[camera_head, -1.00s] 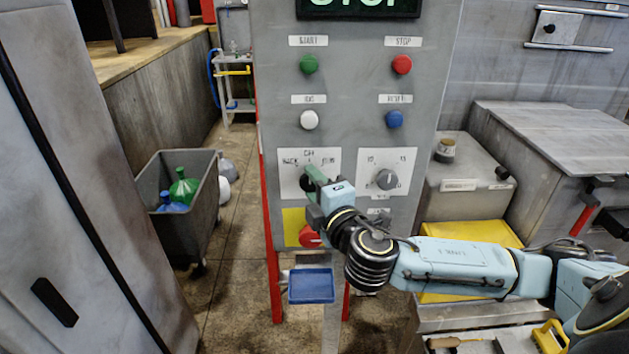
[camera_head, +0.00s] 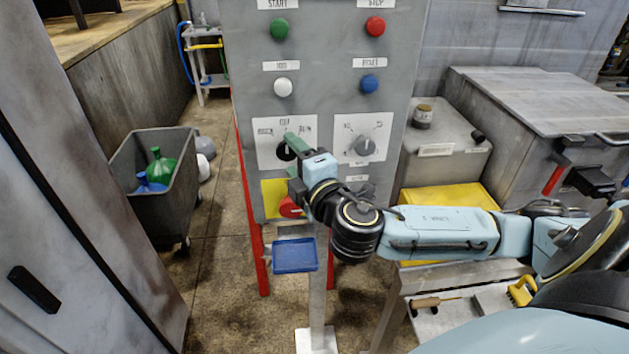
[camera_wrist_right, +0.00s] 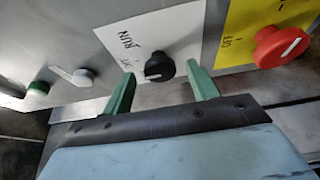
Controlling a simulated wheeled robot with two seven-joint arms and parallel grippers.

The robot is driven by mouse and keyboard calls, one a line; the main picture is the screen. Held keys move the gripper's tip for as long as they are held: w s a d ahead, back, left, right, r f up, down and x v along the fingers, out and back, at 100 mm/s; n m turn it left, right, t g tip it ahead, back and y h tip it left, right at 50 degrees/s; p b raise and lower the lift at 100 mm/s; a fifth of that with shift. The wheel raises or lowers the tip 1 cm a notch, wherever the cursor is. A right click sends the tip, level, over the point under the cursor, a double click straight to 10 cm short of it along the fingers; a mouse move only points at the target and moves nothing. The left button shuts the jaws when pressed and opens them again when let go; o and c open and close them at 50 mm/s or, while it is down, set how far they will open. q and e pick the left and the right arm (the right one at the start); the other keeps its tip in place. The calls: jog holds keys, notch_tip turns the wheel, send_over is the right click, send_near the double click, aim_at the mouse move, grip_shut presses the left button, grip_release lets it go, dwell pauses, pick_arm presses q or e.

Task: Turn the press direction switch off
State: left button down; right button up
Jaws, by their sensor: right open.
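The press direction switch is a black knob (camera_head: 284,151) on a white plate on the grey control panel (camera_head: 322,110). Its plate is lettered, with RUN readable in the right wrist view. My right gripper (camera_head: 291,157) is open, with its green fingers at the knob and partly hiding it. In the right wrist view the knob (camera_wrist_right: 160,69) sits between the two spread fingertips, with a gap visible on each side. Whether the fingers reach past its face is hard to tell. The knob's white mark points toward the left finger in that view. My left gripper is not in view.
A red knob (camera_wrist_right: 281,46) on a yellow plate lies close to the right finger. A second selector knob (camera_head: 365,146) and several push buttons share the panel. A blue tray (camera_head: 295,255) is below. A grey bin (camera_head: 165,205) stands at left.

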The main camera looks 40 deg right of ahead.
jog(key=s+a+p, duration=0.2)
jog(key=s+p, duration=0.2)
jog(key=s, duration=0.7)
jog(key=shift+s, duration=0.35)
